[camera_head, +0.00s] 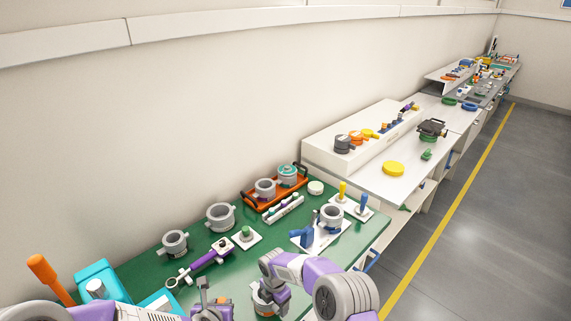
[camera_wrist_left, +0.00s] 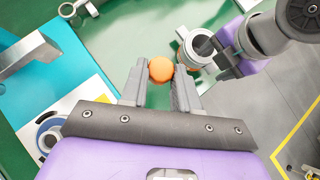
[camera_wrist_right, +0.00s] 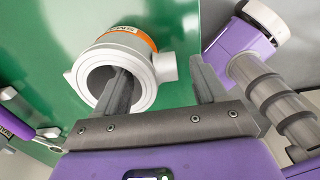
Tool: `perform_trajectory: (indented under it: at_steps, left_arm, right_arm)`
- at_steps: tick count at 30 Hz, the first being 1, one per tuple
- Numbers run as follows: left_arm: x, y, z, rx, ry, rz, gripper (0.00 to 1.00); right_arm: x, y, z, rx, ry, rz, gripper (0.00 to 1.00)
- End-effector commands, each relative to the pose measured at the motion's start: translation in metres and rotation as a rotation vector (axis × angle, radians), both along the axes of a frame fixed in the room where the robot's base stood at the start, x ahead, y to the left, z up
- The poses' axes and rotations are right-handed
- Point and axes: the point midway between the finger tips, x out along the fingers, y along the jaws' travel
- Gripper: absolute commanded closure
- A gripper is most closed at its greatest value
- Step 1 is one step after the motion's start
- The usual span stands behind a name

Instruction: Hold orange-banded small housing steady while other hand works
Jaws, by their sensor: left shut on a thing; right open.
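The small housing (camera_wrist_right: 150,95) is a light grey ring with an orange band and side stubs, on the green mat. It also shows in the head view (camera_head: 262,305) and the left wrist view (camera_wrist_left: 197,48). My right gripper (camera_wrist_right: 160,75) is open at it: one finger reaches over its bore, the other is beyond its wall on the right. Whether the fingers touch it is unclear. My left gripper (camera_wrist_left: 161,75) is shut on a round orange piece (camera_wrist_left: 161,68), left of the housing. What lies below that piece is hidden.
More grey housings (camera_head: 220,217) stand along the back of the green mat (camera_head: 140,275), with an orange tray (camera_head: 252,207) behind. A purple tool (camera_head: 208,260) lies behind my left gripper. A teal fixture (camera_head: 98,278) and an orange handle (camera_head: 47,275) are at left.

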Motion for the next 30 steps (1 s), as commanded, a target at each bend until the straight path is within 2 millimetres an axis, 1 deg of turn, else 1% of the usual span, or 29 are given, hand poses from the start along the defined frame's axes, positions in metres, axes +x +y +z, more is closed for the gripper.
perform_trajectory:
  at_steps: [1,3,9,20,23,30]
  left_arm:
    - [0.000,0.000,0.000,0.000,0.000,0.000,0.99]
    - [0.000,0.000,0.000,0.000,0.000,0.000,0.99]
    - [0.000,0.000,0.000,0.000,0.000,0.000,0.99]
    - [0.000,0.000,0.000,0.000,0.000,0.000,0.99]
    - [0.000,0.000,0.000,0.000,0.000,0.000,0.99]
    - [0.000,0.000,0.000,0.000,0.000,0.000,0.99]
  right_arm:
    - [0.000,0.000,-0.008,-0.001,0.001,0.000,0.29]
    - [0.000,0.000,-0.016,-0.001,0.001,0.000,0.29]
    - [0.000,0.000,-0.030,-0.001,0.000,0.000,0.29]
    - [0.000,0.000,-0.033,-0.001,-0.001,0.000,0.29]
    - [0.000,0.000,-0.033,-0.001,-0.001,0.000,0.43]
    - [0.000,0.000,-0.033,-0.001,-0.001,0.000,0.79]
